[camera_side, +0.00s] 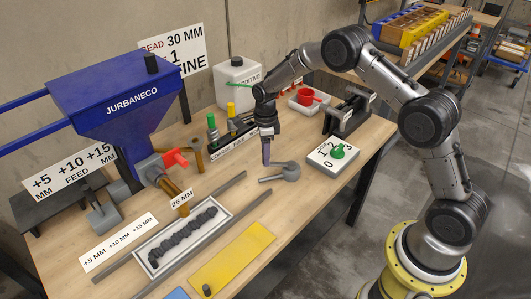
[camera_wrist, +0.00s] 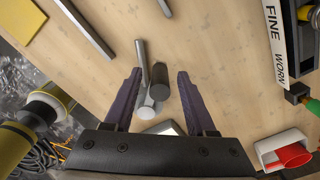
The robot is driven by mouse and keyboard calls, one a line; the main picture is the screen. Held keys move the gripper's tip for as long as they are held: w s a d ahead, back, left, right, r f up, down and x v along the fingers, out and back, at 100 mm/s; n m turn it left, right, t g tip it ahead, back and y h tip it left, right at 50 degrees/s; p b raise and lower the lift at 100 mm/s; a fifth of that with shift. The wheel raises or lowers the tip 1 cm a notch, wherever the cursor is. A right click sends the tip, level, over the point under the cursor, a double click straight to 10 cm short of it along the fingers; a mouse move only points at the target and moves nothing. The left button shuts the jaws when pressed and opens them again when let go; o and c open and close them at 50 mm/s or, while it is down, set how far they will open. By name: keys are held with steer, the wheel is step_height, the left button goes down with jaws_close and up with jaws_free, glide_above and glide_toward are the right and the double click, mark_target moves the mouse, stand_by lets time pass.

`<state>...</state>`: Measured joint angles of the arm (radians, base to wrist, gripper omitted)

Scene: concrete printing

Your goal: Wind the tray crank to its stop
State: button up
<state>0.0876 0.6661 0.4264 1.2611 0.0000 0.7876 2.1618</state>
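A grey crank-like part (camera_side: 291,172) with a round body and a short bar lies on the table, right of the print tray. In the wrist view a dark cylinder (camera_wrist: 158,74), a light bar (camera_wrist: 142,58) and a round light-grey end (camera_wrist: 147,108) show between my fingers; these look like the same crank. My gripper (camera_side: 266,162) points down just left of and behind the crank. Its two purple fingers (camera_wrist: 157,80) are apart, with no visible contact. The white-rimmed tray (camera_side: 196,241) holds a dark wavy bead, between two grey rails.
A white 0-1-2-3 board (camera_side: 318,165) with a green knob (camera_side: 338,152) stands right of the crank. A coarse/fine rack (camera_side: 234,141) with bottles is behind. A yellow board (camera_side: 225,268) lies in front. A blue hopper (camera_side: 110,95) stands left.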

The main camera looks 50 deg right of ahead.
jaws_close()
steer(key=shift+r, duration=0.1)
stand_by(1.1)
